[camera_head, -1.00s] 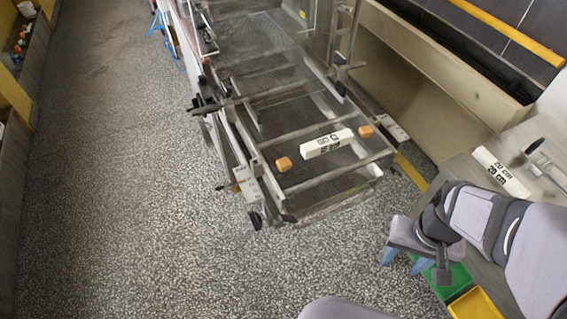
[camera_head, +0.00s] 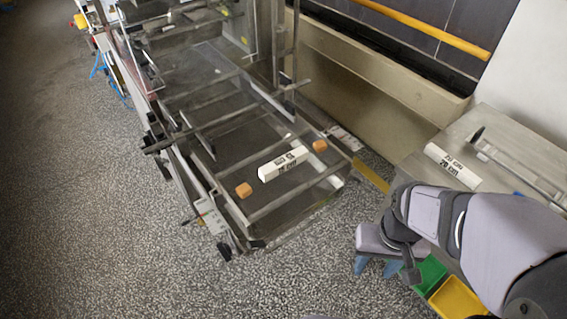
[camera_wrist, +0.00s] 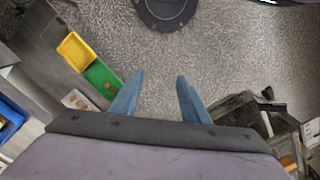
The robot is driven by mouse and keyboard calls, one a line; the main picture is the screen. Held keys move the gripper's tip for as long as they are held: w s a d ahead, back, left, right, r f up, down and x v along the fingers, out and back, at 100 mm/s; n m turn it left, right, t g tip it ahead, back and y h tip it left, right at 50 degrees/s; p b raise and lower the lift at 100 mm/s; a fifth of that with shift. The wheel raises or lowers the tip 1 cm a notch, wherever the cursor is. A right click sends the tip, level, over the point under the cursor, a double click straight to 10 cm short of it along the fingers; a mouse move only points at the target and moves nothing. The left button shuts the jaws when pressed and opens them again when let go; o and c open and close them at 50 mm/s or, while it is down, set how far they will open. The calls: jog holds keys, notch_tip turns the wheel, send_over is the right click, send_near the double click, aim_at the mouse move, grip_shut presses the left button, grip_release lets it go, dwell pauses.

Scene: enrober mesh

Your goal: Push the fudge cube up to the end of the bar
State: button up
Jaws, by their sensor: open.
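Two orange-brown fudge cubes lie on the wire mesh (camera_head: 222,143), one off each end of a white printed bar (camera_head: 284,164). The left fudge cube (camera_head: 244,190) has a small gap to the bar's near left end. The right fudge cube (camera_head: 320,146) sits very close to the far right end; whether it touches, I cannot tell. My gripper (camera_head: 377,267) hangs to the lower right of the mesh, well apart from bar and cubes. In the wrist view its two blue fingers (camera_wrist: 155,80) are spread with only floor between them.
A metal table (camera_head: 500,135) at right carries a second white bar (camera_head: 452,166) marked 20 cm. Green (camera_head: 430,274) and yellow (camera_head: 458,298) bins stand near my gripper. Frame rails and uprights surround the mesh. Speckled floor (camera_head: 110,230) is open at left.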

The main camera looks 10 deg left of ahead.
jog(key=shift+w+a+r, duration=0.1)
jog(key=shift+w, duration=0.1)
jog(key=c, duration=0.9)
jog(key=shift+m, duration=0.9)
jog(key=w+a+r, duration=0.1)
jog(key=w+a, duration=0.1)
jog(key=w+a+r, duration=0.1)
jog(key=w+a, duration=0.1)
jog(key=w+a+r, duration=0.1)
jog(key=w, duration=0.2)
jog(key=shift+a+r+p, duration=0.3)
jog(key=shift+a, duration=0.1)
grip_shut()
jog(key=w+a+r+m, duration=0.1)
jog(key=w+a+r, duration=0.15)
jog(key=a, duration=0.25)
jog(key=w+a+r+m, duration=0.1)
jog(key=w+a+m, duration=0.15)
jog(key=a, duration=0.35)
jog(key=s+a+r+m, duration=0.1)
jog(key=a+r+m, duration=0.1)
jog(key=a, duration=0.8)
jog(key=s+a+r+m+p, duration=0.1)
jog(key=a+r, duration=0.2)
jog(key=a, duration=0.8)
jog(key=shift+r+m, duration=0.15)
jog(key=shift+m, duration=0.2)
